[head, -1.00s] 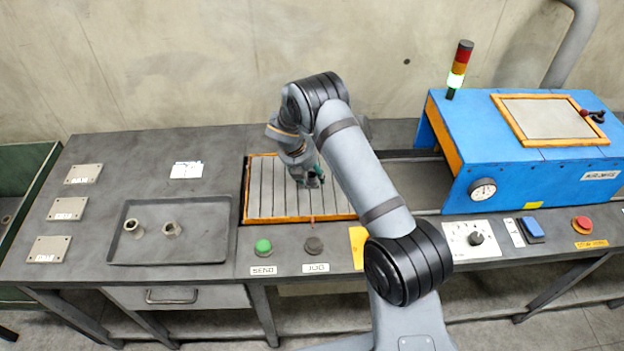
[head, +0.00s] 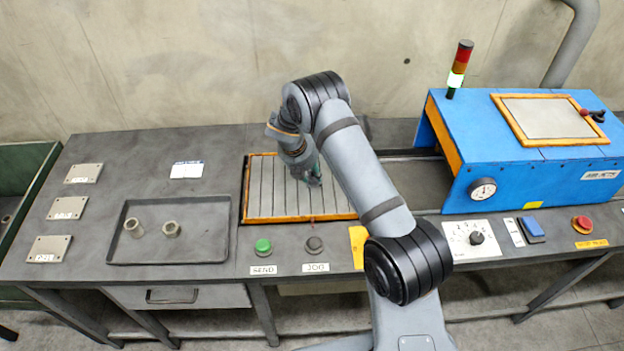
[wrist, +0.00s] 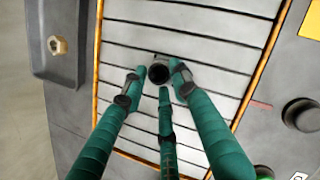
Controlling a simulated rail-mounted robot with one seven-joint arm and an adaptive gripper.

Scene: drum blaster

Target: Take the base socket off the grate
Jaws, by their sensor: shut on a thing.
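The base socket (wrist: 161,72) is a small dark round piece with an open bore, seen from above in the wrist view over the slatted grate. The grate (wrist: 190,15) has pale slats and an orange frame; in the head view it lies left of the blue machine (head: 275,187). My gripper (wrist: 159,76) has three green fingers closed around the socket, with the fingertips against its sides. In the head view my gripper (head: 314,181) is over the right part of the grate and hides the socket. I cannot tell whether the socket touches the slats.
A dark tray (head: 205,245) with two metal fittings (head: 171,229) stands left of the grate. Tagged plates (head: 68,208) lie further left. Green and black buttons (head: 263,246) sit in front of the grate. The blue blaster housing (head: 470,150) stands to the right.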

